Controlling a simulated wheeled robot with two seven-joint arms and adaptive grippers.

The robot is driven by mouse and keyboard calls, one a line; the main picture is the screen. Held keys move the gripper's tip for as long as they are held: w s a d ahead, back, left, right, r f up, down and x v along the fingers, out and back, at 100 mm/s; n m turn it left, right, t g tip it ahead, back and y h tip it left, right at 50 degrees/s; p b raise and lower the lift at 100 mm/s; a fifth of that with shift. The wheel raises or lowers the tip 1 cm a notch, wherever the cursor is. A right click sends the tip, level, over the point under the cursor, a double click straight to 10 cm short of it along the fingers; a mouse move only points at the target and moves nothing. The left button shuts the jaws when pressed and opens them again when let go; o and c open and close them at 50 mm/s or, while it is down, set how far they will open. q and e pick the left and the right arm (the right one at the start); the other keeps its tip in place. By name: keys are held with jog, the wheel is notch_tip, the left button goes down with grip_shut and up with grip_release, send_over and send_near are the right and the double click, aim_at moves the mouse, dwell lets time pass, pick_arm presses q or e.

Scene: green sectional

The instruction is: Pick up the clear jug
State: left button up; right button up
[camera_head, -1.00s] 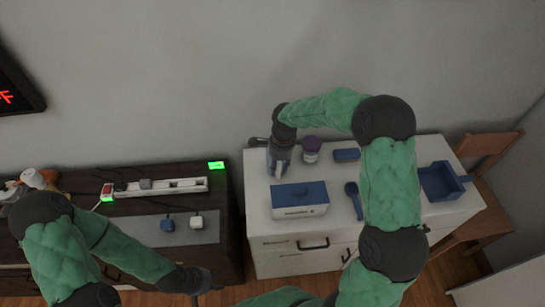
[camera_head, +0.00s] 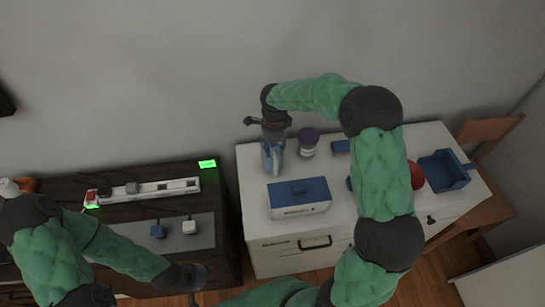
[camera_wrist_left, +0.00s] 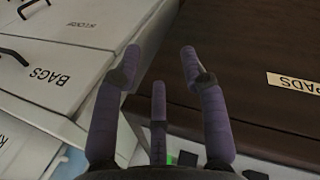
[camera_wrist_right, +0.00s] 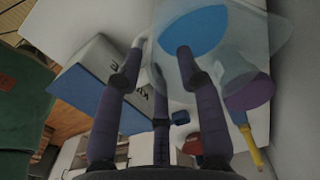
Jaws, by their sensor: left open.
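The clear jug (camera_head: 274,158), with blue inside, stands at the back left of the white cabinet top, just below my right gripper (camera_head: 268,124). In the right wrist view the see-through jug (camera_wrist_right: 245,35) fills the upper right, close to my right gripper (camera_wrist_right: 158,55). Its fingers are apart; the right-hand finger overlaps the jug in the picture, and I cannot tell whether they touch. My left gripper (camera_wrist_left: 160,58) is open and empty, above the gap between the white cabinet and the dark one; it is low in the head view (camera_head: 195,290).
A white box with a blue lid (camera_head: 299,196) stands in front of the jug. A purple-lidded jar (camera_head: 308,142) is right of it. A blue tray (camera_head: 443,172) and a red thing (camera_head: 416,176) are farther right. A power strip (camera_head: 150,191) lies on the dark cabinet (camera_head: 125,174).

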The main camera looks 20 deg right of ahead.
jog(key=shift+s+d+f+b, duration=0.1)
jog(key=shift+f+b, duration=0.2)
jog(key=shift+f, duration=1.05)
jog(key=shift+s+f+b, duration=0.1)
jog(key=shift+f+b, duration=0.2)
jog(key=shift+f, duration=1)
jog(key=shift+r, duration=0.15)
grip_shut()
